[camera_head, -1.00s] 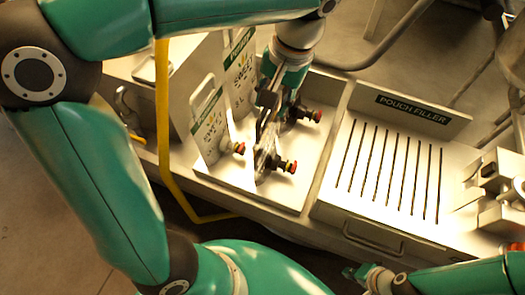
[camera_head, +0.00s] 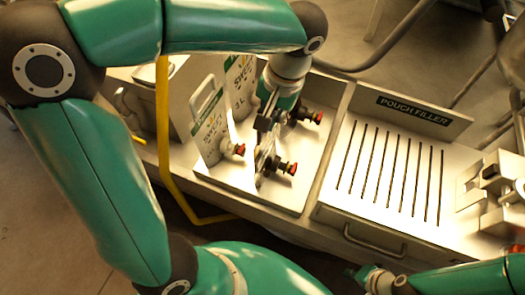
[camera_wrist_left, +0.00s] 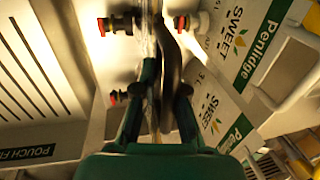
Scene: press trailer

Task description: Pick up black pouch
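My left gripper (camera_head: 267,140) reaches down among the upright packs on the steel tray. Its green and dark fingers (camera_wrist_left: 167,90) are close together in the left wrist view. A thin, shiny clear and dark form (camera_head: 262,163) shows edge-on at the fingertips, with a black-and-red cap (camera_head: 285,168) to its right. I cannot tell for sure whether it is the black pouch, nor whether the fingers grip it. Another black-and-red cap (camera_head: 310,116) sits just behind. My right gripper (camera_head: 370,276) is at the lower right, away from the packs; its opening is unclear.
A white "SWEET" pack (camera_head: 209,128) with a red cap stands left of my left gripper, another (camera_head: 240,80) behind it. The slotted pouch filler (camera_head: 390,170) lies to the right. A yellow bar (camera_head: 163,130) stands at the left.

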